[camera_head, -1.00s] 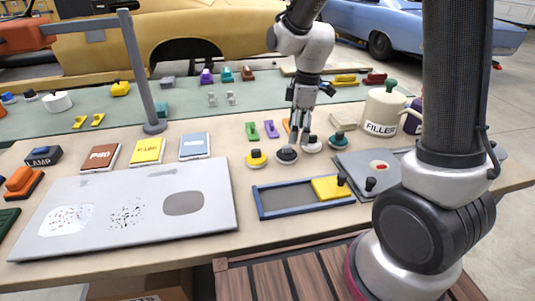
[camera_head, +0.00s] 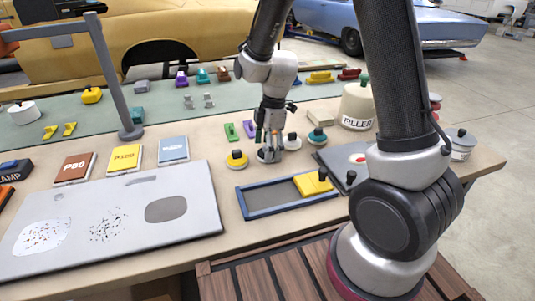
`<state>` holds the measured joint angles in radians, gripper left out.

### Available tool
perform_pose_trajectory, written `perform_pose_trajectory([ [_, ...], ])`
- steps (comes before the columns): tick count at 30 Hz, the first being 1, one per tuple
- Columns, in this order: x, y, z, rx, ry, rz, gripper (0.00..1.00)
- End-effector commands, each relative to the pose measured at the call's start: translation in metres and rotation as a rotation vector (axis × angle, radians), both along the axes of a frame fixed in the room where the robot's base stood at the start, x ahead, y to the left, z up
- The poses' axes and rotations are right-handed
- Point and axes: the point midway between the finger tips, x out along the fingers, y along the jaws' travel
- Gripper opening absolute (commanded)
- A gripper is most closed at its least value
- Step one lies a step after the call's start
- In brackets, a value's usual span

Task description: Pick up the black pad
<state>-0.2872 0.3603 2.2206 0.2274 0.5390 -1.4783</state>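The round dark pad (camera_head: 265,157), which I take for the black pad, sits on the tan worktop in a row of knobbed pads. A yellow pad (camera_head: 237,161) is on its left and a white pad (camera_head: 291,141) on its right. My gripper (camera_head: 269,150) points down with its fingertips low at the dark pad and its knob. The fingers hide most of the knob. At this size I cannot tell whether they are closed on it or only around it. The pad looks flat on the table.
A teal pad (camera_head: 317,138) stands further right. A blue-framed tray (camera_head: 262,211) with a yellow block (camera_head: 312,184) lies in front. A grey panel (camera_head: 110,246) and P-labelled sanding packs (camera_head: 125,158) are left. A grey post (camera_head: 114,85) and filler can (camera_head: 356,108) rise behind.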

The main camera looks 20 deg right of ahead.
Motion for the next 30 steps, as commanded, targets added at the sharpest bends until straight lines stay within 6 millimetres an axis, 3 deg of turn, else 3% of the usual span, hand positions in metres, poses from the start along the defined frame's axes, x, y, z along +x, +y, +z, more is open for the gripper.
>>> perform_pose_trajectory([
  [8,0.000,0.001,-0.005,0.000,-0.001,0.000,0.80],
  [16,0.000,0.001,-0.005,0.000,-0.001,0.000,0.32],
  [26,0.000,0.001,-0.004,0.000,-0.002,0.000,0.31],
  [30,0.001,0.001,0.011,0.001,-0.005,0.000,0.31],
])
